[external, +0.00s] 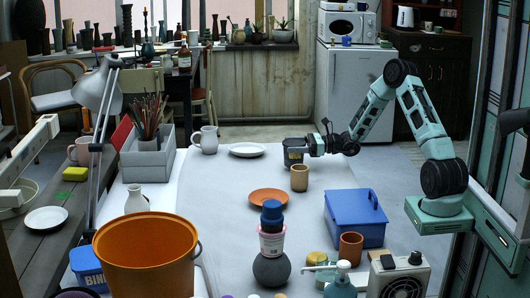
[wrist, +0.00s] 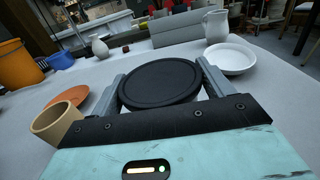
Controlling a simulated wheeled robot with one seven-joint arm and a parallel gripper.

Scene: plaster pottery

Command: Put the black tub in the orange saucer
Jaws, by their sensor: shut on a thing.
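The black tub (wrist: 160,84) has a round black top and sits between my two fingers in the wrist view. My gripper (wrist: 162,76) is shut on it. In the external view my gripper (external: 296,147) holds the dark tub (external: 291,157) at the far side of the white table, just behind a tan cup. The orange saucer (external: 268,197) lies flat and empty on the table, nearer the camera and a little left of my gripper. It also shows at the left in the wrist view (wrist: 70,97). I cannot tell whether the tub touches the table.
The tan cup (external: 299,179) stands close to my gripper, right of the saucer. A white plate (external: 247,150) and a white pitcher (external: 207,140) are at the far left. A blue box (external: 355,219), a blue-topped stack (external: 271,243) and an orange bucket (external: 146,260) stand nearer the camera.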

